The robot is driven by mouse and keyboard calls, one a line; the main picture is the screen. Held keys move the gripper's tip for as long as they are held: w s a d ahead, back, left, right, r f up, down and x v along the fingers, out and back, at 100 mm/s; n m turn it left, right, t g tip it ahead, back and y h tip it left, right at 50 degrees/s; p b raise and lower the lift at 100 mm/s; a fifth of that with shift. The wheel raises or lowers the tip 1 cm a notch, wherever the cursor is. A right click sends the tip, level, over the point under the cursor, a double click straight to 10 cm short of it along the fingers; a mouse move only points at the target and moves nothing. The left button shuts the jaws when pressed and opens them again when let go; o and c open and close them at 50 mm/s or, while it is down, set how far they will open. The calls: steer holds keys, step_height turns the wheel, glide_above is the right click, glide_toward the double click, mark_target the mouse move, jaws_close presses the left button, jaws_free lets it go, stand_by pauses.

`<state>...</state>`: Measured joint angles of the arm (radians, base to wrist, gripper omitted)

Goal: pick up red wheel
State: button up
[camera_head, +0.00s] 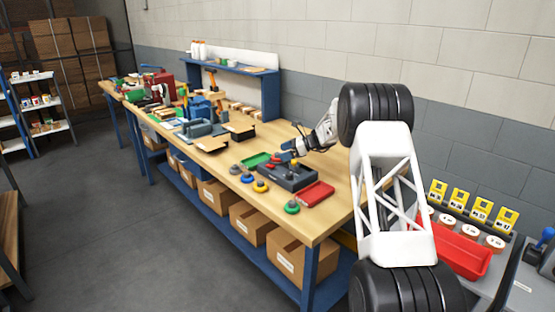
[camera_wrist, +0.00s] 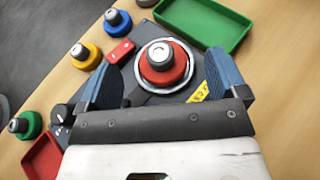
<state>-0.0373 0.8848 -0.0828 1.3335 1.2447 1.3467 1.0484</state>
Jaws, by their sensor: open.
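The red wheel (camera_wrist: 163,70) has a grey knob with a pale mark on top. In the wrist view it sits in a round silver ring on a dark grey base. The base (camera_head: 291,181) also shows in the head view, on the wooden workbench. My gripper (camera_wrist: 157,72) is open, with one blue finger on each side of the red wheel in the wrist view. I cannot tell whether the fingers touch it or how far above it they are. In the head view my gripper (camera_head: 289,153) is over the back of the base, and the wheel is partly hard to make out there.
Blue (camera_wrist: 118,24), yellow (camera_wrist: 85,57) and green (camera_wrist: 27,126) wheels lie left of the base. A small red block (camera_wrist: 120,52) is beside the red wheel. A green tray (camera_head: 257,160) lies behind and a red tray (camera_head: 317,195) at the right.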

steer(key=shift+x, duration=1.35)
steer(key=c, duration=1.1)
steer(key=shift+o, duration=0.2)
steer(key=shift+r, duration=0.15)
steer(key=shift+r, duration=1.6)
steer(key=shift+s+r, duration=0.15)
steer(key=shift+s, duration=0.1)
steer(key=s+d, duration=0.1)
steer(key=s, duration=0.4)
steer(key=s+d+r, duration=0.1)
steer(key=s, duration=0.4)
steer(key=s+d, duration=0.1)
steer(key=s, duration=0.4)
steer(key=shift+s+d+r, duration=0.1)
steer(key=shift+r, duration=0.1)
